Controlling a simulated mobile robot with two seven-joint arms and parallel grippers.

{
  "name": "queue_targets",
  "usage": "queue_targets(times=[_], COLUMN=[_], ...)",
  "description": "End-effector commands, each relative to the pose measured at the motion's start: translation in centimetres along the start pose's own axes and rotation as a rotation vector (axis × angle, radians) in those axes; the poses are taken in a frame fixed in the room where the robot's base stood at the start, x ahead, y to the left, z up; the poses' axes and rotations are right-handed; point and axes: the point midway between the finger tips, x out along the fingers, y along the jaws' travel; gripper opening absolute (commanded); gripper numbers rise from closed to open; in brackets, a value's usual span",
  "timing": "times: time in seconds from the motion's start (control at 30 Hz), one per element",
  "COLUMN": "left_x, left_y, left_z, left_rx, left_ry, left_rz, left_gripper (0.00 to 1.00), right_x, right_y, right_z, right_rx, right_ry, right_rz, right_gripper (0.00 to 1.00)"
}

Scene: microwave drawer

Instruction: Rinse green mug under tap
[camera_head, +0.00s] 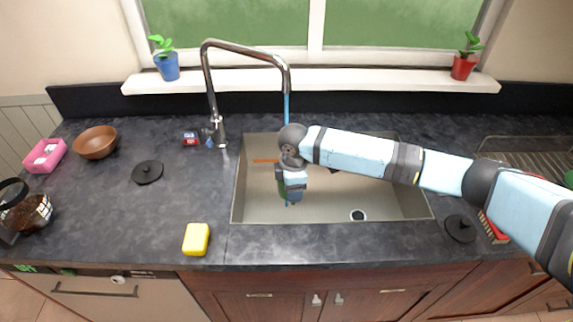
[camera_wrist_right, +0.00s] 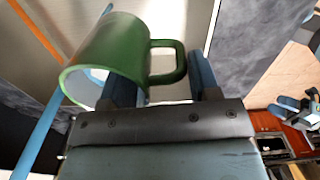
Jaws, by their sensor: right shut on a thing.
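The green mug (camera_wrist_right: 115,48) is in my right gripper in the right wrist view, its open rim facing the lower left and its handle between the fingers. My right gripper (camera_wrist_right: 163,75) is shut on the handle. In the head view, my right gripper (camera_head: 290,188) points down into the sink (camera_head: 330,205) and hides most of the mug. The tap (camera_head: 215,95) is running, with a blue stream (camera_head: 286,106) falling from its spout. The stream (camera_wrist_right: 42,130) lines up with the mug in the wrist view; I cannot tell whether it enters it.
A yellow sponge (camera_head: 196,239) lies left of the sink's front edge. A black disc (camera_head: 147,172) and a brown bowl (camera_head: 95,142) are farther left. A thin orange strip (camera_head: 265,161) shows inside the sink. The sink's right half is mostly clear around the drain (camera_head: 358,215).

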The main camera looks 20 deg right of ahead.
Motion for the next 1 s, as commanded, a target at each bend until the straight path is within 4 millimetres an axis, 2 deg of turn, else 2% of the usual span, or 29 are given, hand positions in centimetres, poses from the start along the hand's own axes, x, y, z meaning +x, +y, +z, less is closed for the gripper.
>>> queue_targets(times=[0.17,0.67,1.0], left_x=[-0.6,-3.3,-3.1], left_y=[0.0,0.0,0.0], left_z=[-0.8,-5.0,-4.7], left_rx=[0.0,0.0,0.0], left_ry=[-0.001,0.001,0.0], left_rz=[-0.001,-0.002,-0.002], left_gripper=[0.43,0.43,0.43], right_x=[-0.8,-3.2,-4.1], right_y=[-0.4,-3.4,-5.0], right_z=[0.0,0.1,0.1], right_rx=[-0.001,-0.001,-0.001], right_ry=[0.001,0.001,0.002], right_rz=[0.001,0.0,0.002], right_gripper=[0.15,0.15,0.15])
